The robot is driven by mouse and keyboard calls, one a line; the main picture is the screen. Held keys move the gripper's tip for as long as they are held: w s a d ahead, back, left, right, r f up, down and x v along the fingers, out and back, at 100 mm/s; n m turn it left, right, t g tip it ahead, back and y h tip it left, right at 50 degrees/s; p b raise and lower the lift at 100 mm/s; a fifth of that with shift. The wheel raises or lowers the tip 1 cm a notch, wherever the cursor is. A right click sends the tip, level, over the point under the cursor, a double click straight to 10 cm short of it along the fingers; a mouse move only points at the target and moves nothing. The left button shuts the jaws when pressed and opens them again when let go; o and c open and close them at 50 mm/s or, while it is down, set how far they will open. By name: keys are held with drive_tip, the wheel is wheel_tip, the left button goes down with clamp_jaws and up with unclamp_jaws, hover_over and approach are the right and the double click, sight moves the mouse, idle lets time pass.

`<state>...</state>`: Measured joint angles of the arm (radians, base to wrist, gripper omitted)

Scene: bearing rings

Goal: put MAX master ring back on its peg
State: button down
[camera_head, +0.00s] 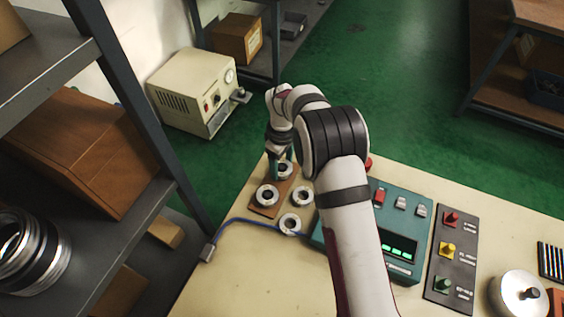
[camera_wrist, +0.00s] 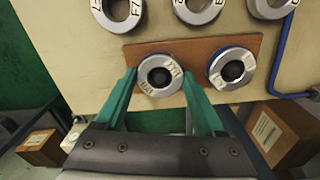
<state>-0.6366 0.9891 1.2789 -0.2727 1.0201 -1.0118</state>
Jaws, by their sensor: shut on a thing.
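My gripper (camera_wrist: 159,78) is shut on a steel ring (camera_wrist: 160,86), with one green finger against each side. This ring lies over the left part of a small brown board (camera_wrist: 197,49). Its lettering is upside down and hard to read, perhaps MAX. Its centre is dark; I cannot tell whether it is seated around a peg or just above one. A second steel ring (camera_wrist: 232,82) sits on the board's right part. In the head view, my gripper (camera_head: 279,158) points down at the far end of the board (camera_head: 281,187), and the second ring (camera_head: 267,195) is nearer.
Several loose rings lie on the bench beside the board, such as one in the head view (camera_head: 290,224). A blue cable (camera_head: 240,221) runs by them to a teal instrument (camera_head: 412,213). A button panel (camera_head: 451,265) is further right. A dark shelf post (camera_head: 150,110) stands left.

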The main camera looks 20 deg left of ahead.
unclamp_jaws()
drive_tip(key=shift+r, duration=3.75)
